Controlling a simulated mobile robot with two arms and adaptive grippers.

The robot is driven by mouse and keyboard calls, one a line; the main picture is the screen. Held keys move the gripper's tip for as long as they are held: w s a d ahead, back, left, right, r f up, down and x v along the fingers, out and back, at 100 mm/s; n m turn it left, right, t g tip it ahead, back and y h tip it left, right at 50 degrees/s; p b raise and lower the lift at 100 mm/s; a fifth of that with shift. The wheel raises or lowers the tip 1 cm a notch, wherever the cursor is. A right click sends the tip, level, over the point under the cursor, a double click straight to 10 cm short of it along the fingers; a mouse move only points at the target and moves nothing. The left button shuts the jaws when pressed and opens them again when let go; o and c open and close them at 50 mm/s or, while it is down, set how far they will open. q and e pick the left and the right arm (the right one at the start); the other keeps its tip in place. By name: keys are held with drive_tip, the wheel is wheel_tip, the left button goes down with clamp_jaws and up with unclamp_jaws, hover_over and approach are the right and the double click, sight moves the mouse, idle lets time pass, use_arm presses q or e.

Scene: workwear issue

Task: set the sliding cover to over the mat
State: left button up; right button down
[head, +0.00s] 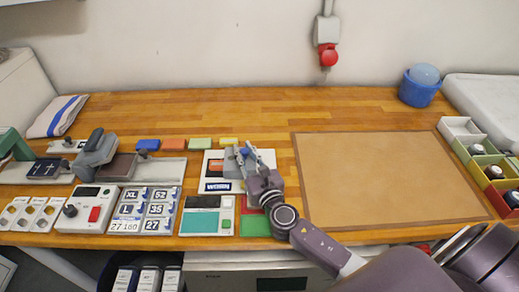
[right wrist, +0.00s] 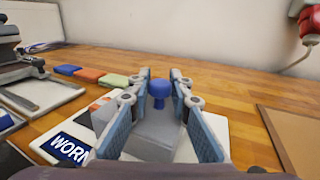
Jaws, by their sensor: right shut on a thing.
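The sliding cover appears to be the grey piece with a blue knob (right wrist: 159,90) on the white board marked WORN (head: 215,186). My right gripper (head: 243,152) is shut on it, with a finger on either side of the knob in the right wrist view (right wrist: 160,98). In the head view the fingers hide much of the cover. A large tan mat (head: 390,178) with a brown border lies flat to the right of the board, bare on top. My left gripper is not in view.
Coloured blocks (head: 201,143) lie behind the board. A grey device (head: 95,150), a control box (head: 89,208) and number tiles (head: 150,209) stand to the left. A blue bucket (head: 419,92) and coloured bins (head: 480,158) are at the right. The wood behind the mat is clear.

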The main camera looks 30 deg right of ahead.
drive_tip(key=w+a, duration=0.1)
drive_tip(key=a, duration=0.1)
drive_tip(key=w+a, duration=0.1)
drive_tip(key=a, duration=0.1)
drive_tip(key=w+a, duration=0.1)
drive_tip(key=a, duration=0.1)
drive_tip(key=shift+a, duration=0.15)
drive_tip(key=c, duration=2.2)
unclamp_jaws()
drive_tip(key=shift+c, duration=0.2)
drive_tip(key=o, duration=0.5)
drive_tip(key=shift+a, duration=0.15)
drive_tip(key=shift+s, duration=0.2)
drive_tip(key=s, duration=1.1)
drive_tip(key=shift+s+a, duration=0.25)
drive_tip(key=shift+a, duration=0.05)
